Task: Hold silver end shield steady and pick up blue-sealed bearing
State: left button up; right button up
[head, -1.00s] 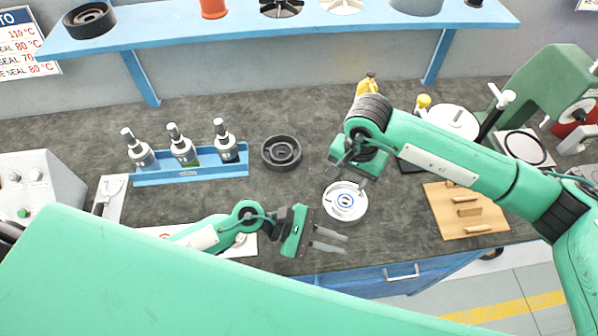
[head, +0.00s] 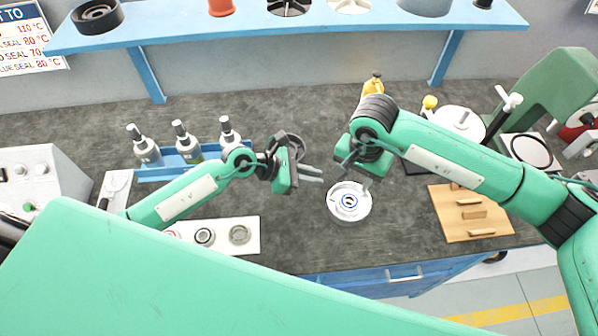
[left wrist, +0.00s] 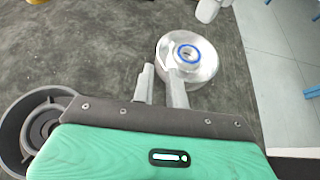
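The silver end shield (head: 337,211) lies on the dark bench top near the middle. The blue-sealed bearing (head: 349,201) shows as a blue ring at its centre. In the left wrist view the shield (left wrist: 205,69) and the blue ring (left wrist: 187,53) lie beyond my fingertips. My left gripper (head: 316,174) is open and empty, up and left of the shield, its two fingers parallel with a gap between them. My right gripper (head: 356,173) points down just behind the shield's far rim, its fingers apart and empty. Whether it touches the rim I cannot tell.
A dark round housing (head: 294,147) is partly hidden behind my left gripper; it also shows in the left wrist view (left wrist: 14,125). A white tray (head: 222,246) with round parts is at front left. A blue bottle rack (head: 152,174) stands behind; a wooden board (head: 447,220) lies right.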

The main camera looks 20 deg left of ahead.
aim_at(348, 204)
pick_arm(q)
jog(key=x, duration=0.9)
jog(key=shift+d, duration=0.1)
grip_shut()
